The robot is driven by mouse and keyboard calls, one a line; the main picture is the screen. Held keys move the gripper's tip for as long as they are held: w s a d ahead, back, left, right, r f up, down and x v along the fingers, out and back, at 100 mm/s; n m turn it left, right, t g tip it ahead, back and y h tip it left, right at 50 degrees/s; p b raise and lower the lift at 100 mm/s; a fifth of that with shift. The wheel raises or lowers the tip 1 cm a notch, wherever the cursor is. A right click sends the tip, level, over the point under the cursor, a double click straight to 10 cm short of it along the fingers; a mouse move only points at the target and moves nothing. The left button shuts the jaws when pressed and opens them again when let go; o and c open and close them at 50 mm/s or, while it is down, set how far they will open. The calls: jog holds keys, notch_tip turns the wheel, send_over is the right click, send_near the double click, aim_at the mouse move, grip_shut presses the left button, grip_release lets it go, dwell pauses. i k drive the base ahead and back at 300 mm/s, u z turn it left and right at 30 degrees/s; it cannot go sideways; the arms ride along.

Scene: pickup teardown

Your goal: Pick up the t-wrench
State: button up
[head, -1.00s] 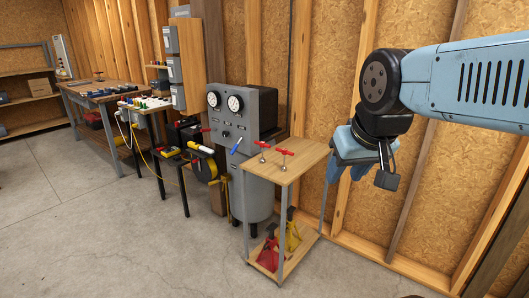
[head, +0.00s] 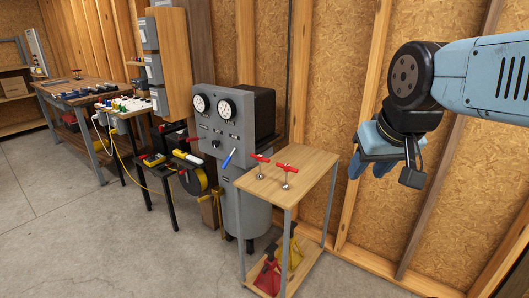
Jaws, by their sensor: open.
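Two t-wrenches with red cross handles stand on the wooden top of a small cart (head: 312,167). The left t-wrench (head: 260,158) is near the cart's back left edge, and the right t-wrench (head: 287,169) is just beside it. Each has a thin metal shaft ending in a round metal foot. The task does not say which one is meant. My gripper (head: 372,168) hangs empty to the right of the cart in the head view, apart from both wrenches. Its blue fingers point down and to the left.
A grey panel with two gauges (head: 222,120) stands behind the cart. Red (head: 268,275) and yellow (head: 290,252) stands sit on its lower shelf. A table with tools (head: 130,110) and a workbench (head: 75,92) are farther left. Concrete floor (head: 110,240) is clear at front left.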

aim_at(260, 158)
jog(key=u, duration=0.05)
jog(key=i, duration=1.05)
jog(key=u, duration=0.35)
